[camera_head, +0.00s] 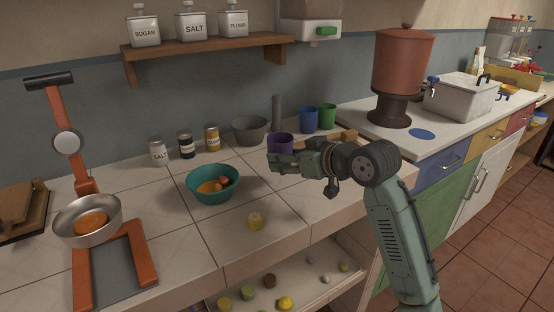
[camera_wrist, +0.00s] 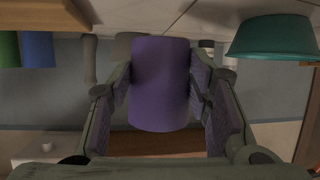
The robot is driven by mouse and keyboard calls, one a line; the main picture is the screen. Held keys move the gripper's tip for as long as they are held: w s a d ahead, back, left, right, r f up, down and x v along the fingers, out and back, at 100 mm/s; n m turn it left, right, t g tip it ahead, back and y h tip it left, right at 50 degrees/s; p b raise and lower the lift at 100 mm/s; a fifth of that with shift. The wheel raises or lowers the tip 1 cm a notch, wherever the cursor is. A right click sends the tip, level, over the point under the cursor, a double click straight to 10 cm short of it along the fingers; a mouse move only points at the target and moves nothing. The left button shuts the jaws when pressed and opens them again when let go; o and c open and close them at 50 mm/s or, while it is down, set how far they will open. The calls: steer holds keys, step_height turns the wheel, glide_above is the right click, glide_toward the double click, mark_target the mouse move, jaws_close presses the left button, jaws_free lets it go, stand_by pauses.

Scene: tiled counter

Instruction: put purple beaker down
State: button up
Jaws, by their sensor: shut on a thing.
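The purple beaker (camera_head: 281,142) is upright at the tip of my gripper (camera_head: 284,160), above the back part of the tiled counter, right of the grey bowl. In the wrist view, which appears upside down, the purple beaker (camera_wrist: 161,85) sits between the two fingers of my gripper (camera_wrist: 160,78), which are shut on its sides. The fingers hide its lower part in the head view. I cannot tell whether its base touches the counter.
A grey bowl (camera_head: 249,130), a grey pestle-like cylinder (camera_head: 276,112), a blue beaker (camera_head: 309,119) and a green beaker (camera_head: 327,116) stand near the wall. A teal bowl (camera_head: 204,193) holds orange items. Bare tiles (camera_head: 300,210) lie in front of my gripper.

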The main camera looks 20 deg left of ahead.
steer(key=w+a, duration=0.1)
steer(key=a, duration=0.2)
steer(key=shift+w+a+f+p, duration=0.1)
steer(key=shift+w+f+p, duration=0.05)
steer(key=shift+w+p, duration=0.2)
steer(key=shift+f+p, duration=0.35)
steer(key=shift+f, duration=1.6)
steer(key=o, duration=1.5)
steer(key=shift+w+r, duration=0.1)
steer(key=shift+r, duration=0.2)
steer(key=b+v, duration=0.3)
steer(key=v, duration=0.7)
steer(key=shift+s+d, duration=0.2)
steer(key=shift+d, duration=0.1)
steer(key=shift+s+d+r, duration=0.25)
steer(key=shift+s+d, duration=0.05)
steer(key=shift+d, duration=0.2)
steer(key=shift+a, duration=0.1)
